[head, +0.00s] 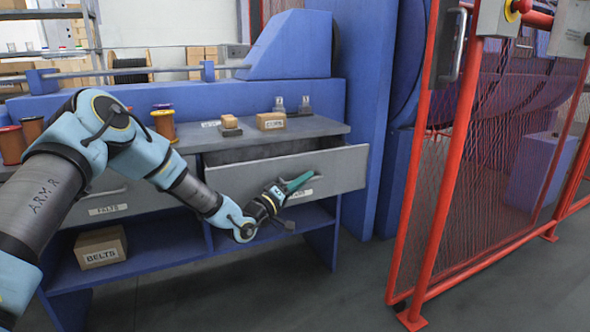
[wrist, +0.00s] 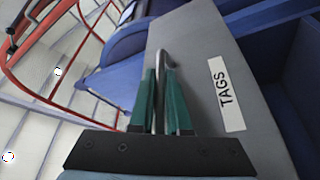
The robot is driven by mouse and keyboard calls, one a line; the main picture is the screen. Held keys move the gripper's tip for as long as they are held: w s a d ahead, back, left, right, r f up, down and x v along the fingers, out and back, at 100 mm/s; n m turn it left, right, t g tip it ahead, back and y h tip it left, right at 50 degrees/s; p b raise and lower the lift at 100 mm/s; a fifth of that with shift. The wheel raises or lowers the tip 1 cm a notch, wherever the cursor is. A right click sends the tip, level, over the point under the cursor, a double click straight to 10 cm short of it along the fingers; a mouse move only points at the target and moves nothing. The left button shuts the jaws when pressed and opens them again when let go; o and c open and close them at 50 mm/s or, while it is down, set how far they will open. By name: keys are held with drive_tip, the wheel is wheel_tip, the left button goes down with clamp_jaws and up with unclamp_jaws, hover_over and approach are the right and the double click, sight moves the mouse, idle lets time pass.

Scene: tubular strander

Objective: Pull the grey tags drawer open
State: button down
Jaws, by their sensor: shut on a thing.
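The grey tags drawer (head: 338,168) stands partly pulled out at the right of the blue bench in the head view, with its dark inside showing at the top. Its front also shows in the wrist view (wrist: 200,50), with a white TAGS label (wrist: 226,94). My gripper (head: 301,182), with green fingers, is at the drawer front. In the wrist view my gripper (wrist: 160,95) is shut on the metal bar handle (wrist: 161,60), one finger on each side of it. In the head view the fingers hide most of the handle.
A grey drawer labelled BELTS (head: 108,203) is left of it, behind my arm. A BELTS box (head: 100,248) sits on the lower shelf. Small boxes and spools stand on the bench top (head: 328,126). A red mesh fence (head: 450,170) stands at the right. The floor (head: 330,290) in front is clear.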

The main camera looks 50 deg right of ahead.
drive_tip(key=shift+s+a+p, duration=0.1)
drive_tip(key=shift+s+a, duration=0.2)
drive_tip(key=shift+s, duration=0.35)
drive_tip(key=shift+s+a+p, duration=0.1)
drive_tip(key=shift+s+a, duration=0.15)
drive_tip(key=shift+s, duration=0.45)
drive_tip(key=shift+s+a+p, duration=0.1)
drive_tip(key=shift+s+a, duration=0.2)
drive_tip(key=shift+s, duration=0.35)
drive_tip(key=c, duration=0.9)
unclamp_jaws()
drive_tip(key=p+v, duration=0.1)
drive_tip(key=v, duration=0.9)
drive_tip(key=shift+a+f, duration=0.1)
drive_tip(key=shift+a, duration=0.3)
